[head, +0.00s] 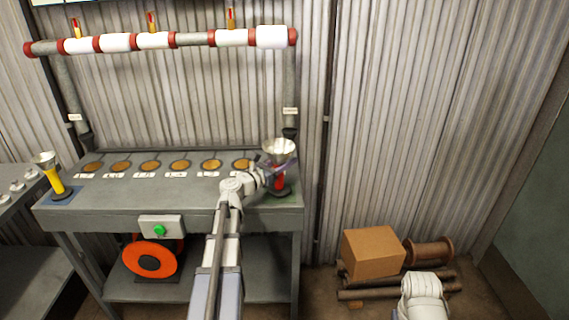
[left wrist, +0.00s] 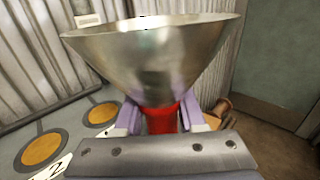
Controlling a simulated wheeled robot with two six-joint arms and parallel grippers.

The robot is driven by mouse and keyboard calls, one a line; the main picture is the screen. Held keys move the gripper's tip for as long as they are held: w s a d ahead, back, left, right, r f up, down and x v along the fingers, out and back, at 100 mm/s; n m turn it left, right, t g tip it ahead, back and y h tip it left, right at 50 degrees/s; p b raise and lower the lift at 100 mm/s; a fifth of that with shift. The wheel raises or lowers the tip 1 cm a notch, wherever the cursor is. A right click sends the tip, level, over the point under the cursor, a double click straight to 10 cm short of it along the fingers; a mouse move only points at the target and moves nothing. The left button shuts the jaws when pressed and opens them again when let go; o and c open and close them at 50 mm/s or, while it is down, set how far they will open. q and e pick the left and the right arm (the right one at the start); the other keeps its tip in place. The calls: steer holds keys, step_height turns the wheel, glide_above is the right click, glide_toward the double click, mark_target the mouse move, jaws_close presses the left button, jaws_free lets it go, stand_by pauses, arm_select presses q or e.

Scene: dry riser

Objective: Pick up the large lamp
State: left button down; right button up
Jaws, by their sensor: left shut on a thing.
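The large lamp has a red body and a wide silvery cone-shaped head (head: 279,147). It is upright at the right end of the grey bench, its dark base at or just above the bench top; I cannot tell if they touch. My left gripper (head: 268,172) is shut on its red body below the cone. In the left wrist view the cone (left wrist: 155,50) fills the upper middle, and the purple fingers (left wrist: 160,118) close on both sides of the red body. A smaller yellow lamp (head: 55,180) stands on a blue pad at the bench's left end. My right gripper is not in view.
The bench (head: 170,215) carries a row of several round copper-coloured discs and a green button box (head: 160,228). A pipe frame (head: 190,40) rises behind it. An orange reel (head: 150,257) sits below.

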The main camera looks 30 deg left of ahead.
mark_target(286, 142)
arm_select(q)
step_height(286, 142, up, 10)
steer(key=p, duration=0.9)
steer(key=shift+f, duration=0.2)
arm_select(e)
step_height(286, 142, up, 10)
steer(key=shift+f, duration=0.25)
